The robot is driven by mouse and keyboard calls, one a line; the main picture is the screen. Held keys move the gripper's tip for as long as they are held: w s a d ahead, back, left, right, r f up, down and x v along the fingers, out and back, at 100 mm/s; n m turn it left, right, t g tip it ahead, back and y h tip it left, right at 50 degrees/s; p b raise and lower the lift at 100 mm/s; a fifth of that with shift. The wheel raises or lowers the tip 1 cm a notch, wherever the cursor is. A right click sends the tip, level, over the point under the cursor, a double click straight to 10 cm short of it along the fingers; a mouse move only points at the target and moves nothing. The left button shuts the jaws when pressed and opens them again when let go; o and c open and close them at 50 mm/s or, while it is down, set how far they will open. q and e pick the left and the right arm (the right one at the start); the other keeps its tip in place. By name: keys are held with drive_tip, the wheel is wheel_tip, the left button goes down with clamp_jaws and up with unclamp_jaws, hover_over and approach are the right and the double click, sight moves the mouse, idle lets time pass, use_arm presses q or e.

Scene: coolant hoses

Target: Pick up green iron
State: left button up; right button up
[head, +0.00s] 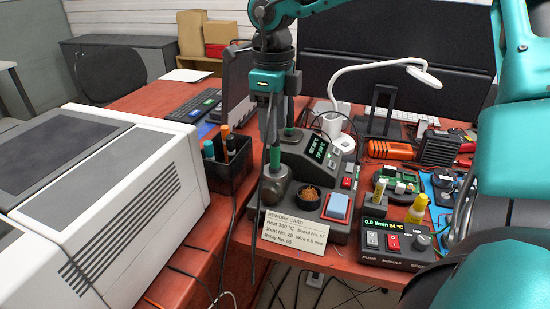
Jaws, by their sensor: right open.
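A soldering iron with a green grip (275,157) stands upright in a grey rounded stand (276,186) at the left of the rework station. My right gripper (270,142) points down just above the green grip, with its fingers open and apart. In this view the fingertips are close to the top of the grip, but I cannot tell whether they touch it. The lower part of the iron is hidden in the stand. My left gripper is not in view.
A black holder (231,172) with teal- and orange-handled tools stands left of the stand. A rework card (294,230) lies in front. The station display (316,147), a brass wool cup (308,197) and a blue sponge (338,205) are at the right. A large white machine (110,200) fills the left.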

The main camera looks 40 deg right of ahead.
sight(275, 147)
wheel_tip(275, 147, down, 6)
drive_tip(key=shift+s+r+b, duration=0.1)
drive_tip(key=shift+b, duration=0.25)
clamp_jaws()
idle(0.4)
